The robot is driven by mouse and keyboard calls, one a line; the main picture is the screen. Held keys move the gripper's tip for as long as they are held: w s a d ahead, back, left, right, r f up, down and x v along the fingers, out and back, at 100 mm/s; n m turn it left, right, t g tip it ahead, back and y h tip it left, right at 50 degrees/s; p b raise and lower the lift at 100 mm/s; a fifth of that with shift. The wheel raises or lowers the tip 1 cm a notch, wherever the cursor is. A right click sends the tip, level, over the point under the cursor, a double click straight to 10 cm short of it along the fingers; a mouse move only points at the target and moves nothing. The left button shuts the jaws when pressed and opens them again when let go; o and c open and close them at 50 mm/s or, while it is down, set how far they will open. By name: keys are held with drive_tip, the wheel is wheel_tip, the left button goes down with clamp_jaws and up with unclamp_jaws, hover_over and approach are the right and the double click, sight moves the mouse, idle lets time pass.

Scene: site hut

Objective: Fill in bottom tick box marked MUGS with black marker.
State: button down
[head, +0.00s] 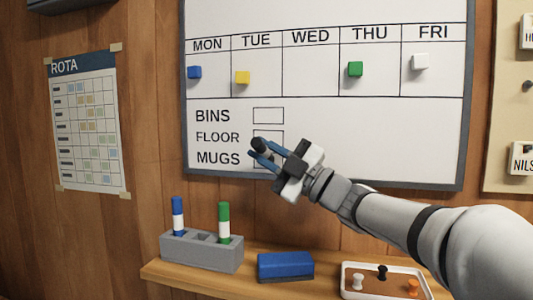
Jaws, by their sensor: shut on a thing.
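The whiteboard (400,140) hangs on the wall, with the word MUGS (218,158) lowest of three labels. The tick box beside MUGS is almost wholly hidden behind my gripper, so I cannot see any ink in it. My gripper (258,153) is in front of that box, its blue fingers shut on a dark, marker-like thing, the black marker (257,144). Only the marker's rounded dark end shows; its tip is hidden, and I cannot tell whether it touches the board.
Above are the empty BINS box (268,115) and the partly covered FLOOR box (269,134). Coloured magnets sit in the day row. On the shelf (160,272) are a grey holder (200,253) with blue and green markers, a blue eraser (285,266) and a tray of pins (352,289).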

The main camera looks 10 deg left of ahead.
drive_tip(key=shift+a, duration=0.15)
drive_tip(key=shift+w+a, duration=0.1)
drive_tip(key=shift+a, duration=0.25)
drive_tip(key=shift+a, duration=0.5)
drive_tip(key=shift+a, duration=0.5)
drive_tip(key=s+b, duration=0.3)
drive_tip(key=s, duration=0.4)
drive_tip(key=shift+a, duration=0.25)
